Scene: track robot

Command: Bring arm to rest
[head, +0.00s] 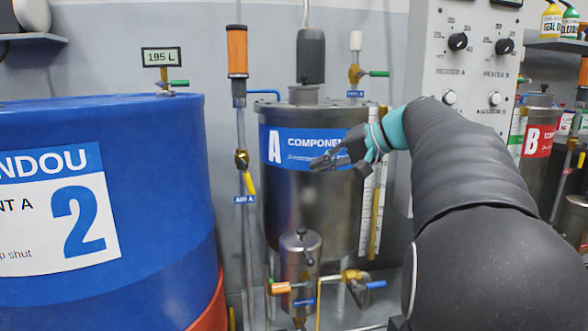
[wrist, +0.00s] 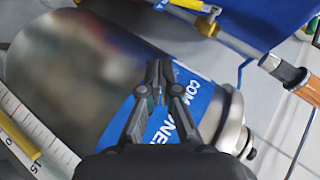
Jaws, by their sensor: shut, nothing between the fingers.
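My gripper (head: 318,163) is at the end of my dark arm, in front of the metal Component A tank (head: 300,200). In the head view it points left across the tank's blue label (head: 280,146). In the wrist view the gripper (wrist: 154,65) has its fingertips together, with nothing between them. The tank (wrist: 60,80) lies behind the fingers there. I cannot tell how far the fingertips are from the tank wall. My arm covers part of the tank's right side and the label's right end.
A large blue drum (head: 150,140) stands at the left. A control panel (head: 465,60) with knobs is at the upper right. A valve pipe (head: 241,160) runs between drum and tank. A small metal canister (head: 300,260) sits low before the tank. A red-labelled B tank (head: 538,140) is far right.

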